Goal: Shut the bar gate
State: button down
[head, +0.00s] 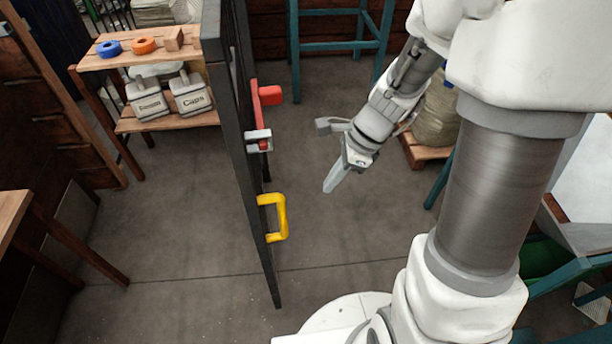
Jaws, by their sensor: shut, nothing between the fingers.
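The bar gate (235,115) is a dark metal frame, seen nearly edge-on left of the middle of the head view. It stands upright over the floor, with a yellow handle (283,218) low on its right side. A red latch piece (268,95) and a pale metal catch (258,140) sit higher on the same edge. My gripper (330,186) is to the right of the gate, apart from the handle, pointing down and to the left. Which post the gate meets cannot be told from this view.
A wooden shelf (132,122) at the back left holds a blue ring (109,48), an orange ring (144,45) and two labelled bins. A teal stand (342,46) is behind. A sack on a pallet (425,152) is behind my arm. Floor (170,250) left of the gate is clear.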

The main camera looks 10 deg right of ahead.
jog(key=a+f+b, duration=0.2)
jog(key=a+f, duration=0.5)
jog(key=f, duration=0.2)
jog(key=shift+w+a+b, duration=0.25)
jog(key=shift+w+b, duration=0.15)
jog(key=shift+w, duration=0.05)
